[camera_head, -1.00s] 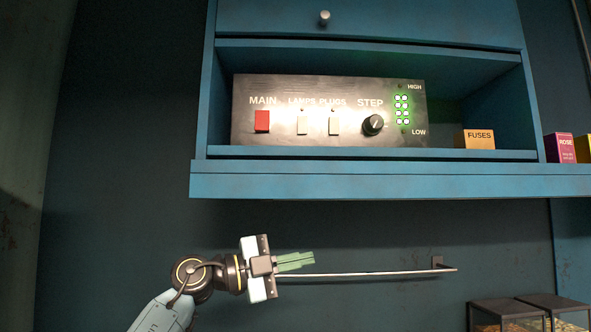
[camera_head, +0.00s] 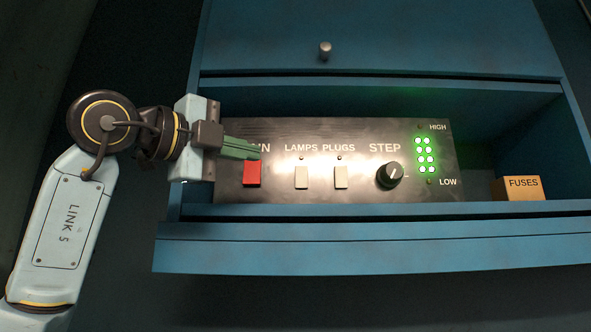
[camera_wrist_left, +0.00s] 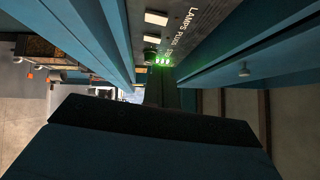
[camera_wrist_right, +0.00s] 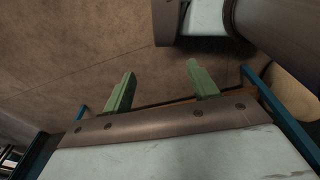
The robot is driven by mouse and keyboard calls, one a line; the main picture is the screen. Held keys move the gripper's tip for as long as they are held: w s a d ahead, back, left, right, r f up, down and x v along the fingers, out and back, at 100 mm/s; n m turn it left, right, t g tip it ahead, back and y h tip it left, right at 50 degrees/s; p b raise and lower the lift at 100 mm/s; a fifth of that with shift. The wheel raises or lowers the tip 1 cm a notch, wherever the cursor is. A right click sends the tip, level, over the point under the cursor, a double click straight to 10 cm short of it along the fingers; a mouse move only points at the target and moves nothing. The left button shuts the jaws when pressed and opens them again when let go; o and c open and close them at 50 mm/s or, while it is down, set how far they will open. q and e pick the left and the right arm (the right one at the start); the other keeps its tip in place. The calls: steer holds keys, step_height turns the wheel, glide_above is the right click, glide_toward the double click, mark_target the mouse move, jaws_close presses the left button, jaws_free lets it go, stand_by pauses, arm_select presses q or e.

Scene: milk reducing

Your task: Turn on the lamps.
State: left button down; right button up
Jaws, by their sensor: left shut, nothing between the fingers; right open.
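The black control panel (camera_head: 320,195) sits in the blue cabinet's open shelf. Its white LAMPS switch (camera_head: 301,177) stands left of the white PLUGS switch (camera_head: 341,177). In the left wrist view two pale switches show, one of them (camera_wrist_left: 156,18) near the LAMPS lettering. The red MAIN switch (camera_head: 252,174) is at the panel's left. My left gripper (camera_head: 258,150) is shut and empty, in front of the MAIN label, left of the LAMPS switch and slightly higher. Contact with the panel cannot be told. My right gripper (camera_wrist_right: 160,88) is open and empty in the right wrist view, away from the panel.
A black STEP knob (camera_head: 390,174) and a column of lit green lights (camera_head: 425,155) are on the panel's right. An orange FUSES box (camera_head: 518,188) stands on the shelf. The shelf's front ledge (camera_head: 380,255) runs below, and a knobbed drawer (camera_head: 400,45) is above.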

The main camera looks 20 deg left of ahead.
arm_select(q)
steer(key=p, duration=0.3)
glide_toward(307, 170)
steer(key=s+d, duration=0.2)
steer(key=s, duration=0.1)
steer(key=w+p, duration=0.1)
steer(key=w, duration=0.1)
steer(key=w+p, duration=0.1)
steer(key=w, duration=0.1)
steer(key=w+d+p, duration=0.1)
steer(key=w, duration=0.2)
steer(key=shift+r, duration=0.35)
steer(key=shift+w+a+p, duration=0.25)
steer(key=shift+w+p, duration=0.2)
steer(key=shift+w, duration=0.15)
arm_select(e)
step_height(307, 170, up, 7)
steer(key=s, duration=0.2)
steer(key=shift+f, duration=0.1)
